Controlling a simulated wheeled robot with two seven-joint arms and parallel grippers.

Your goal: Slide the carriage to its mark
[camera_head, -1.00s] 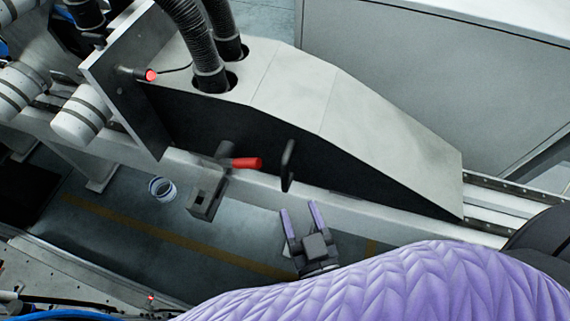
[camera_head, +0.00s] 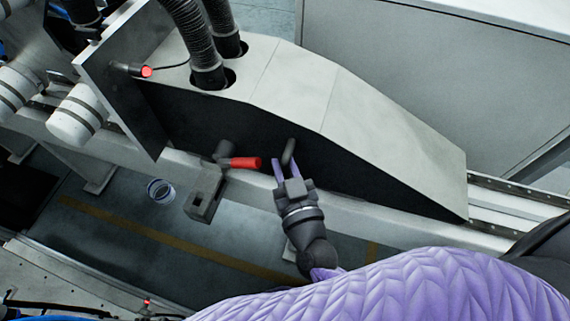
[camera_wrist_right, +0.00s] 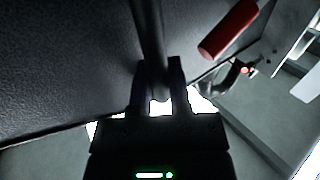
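The carriage (camera_head: 300,85) is a grey-topped, black-sided sloped housing on a long rail. A dark upright bar handle (camera_head: 289,150) stands out from its black side; it also shows in the right wrist view (camera_wrist_right: 151,40). My right gripper (camera_head: 286,170) is at this handle. In the right wrist view its two fingers (camera_wrist_right: 158,85) stand apart, one on each side of the bar's lower end; I see no clear grip on it. A red lever (camera_head: 245,163) sits just left of the handle. I cannot pick out the mark. My left gripper is not in view.
The rail (camera_head: 500,198) runs on to the right of the carriage. Two ribbed hoses (camera_head: 190,40) enter its top. A grey plate (camera_head: 118,85) with a red-tipped part (camera_head: 147,71) stands at its left end. A grey block (camera_head: 203,200) hangs below the red lever. A grey cabinet (camera_head: 420,90) stands behind.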

